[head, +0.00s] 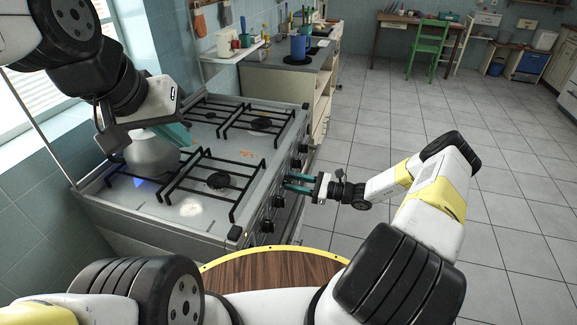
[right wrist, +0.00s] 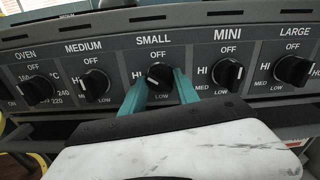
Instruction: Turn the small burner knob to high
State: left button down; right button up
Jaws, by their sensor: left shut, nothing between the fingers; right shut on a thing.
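The small burner knob (right wrist: 160,76) is black and sits under the SMALL label, with OFF above, HI at its left and LOW below. My right gripper (right wrist: 159,88) is shut on this knob, one teal finger on each side. In the head view the right gripper (head: 299,183) reaches the stove's front panel from the right, and the knob is hidden there. The knob's exact pointing is hard to make out. My left gripper (head: 178,133) is shut and empty, over the stove beside a metal kettle (head: 150,157).
The OVEN (right wrist: 37,90), MEDIUM (right wrist: 95,84), MINI (right wrist: 229,72) and LARGE (right wrist: 294,70) knobs flank the small one. Open floor lies at the right.

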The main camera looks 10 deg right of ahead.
jog(key=shift+a+n, duration=0.1)
jog(key=shift+n, duration=0.4)
jog(key=n, duration=0.5)
jog(key=shift+n, duration=0.3)
jog(key=shift+n, duration=0.3)
jog(key=o, duration=1)
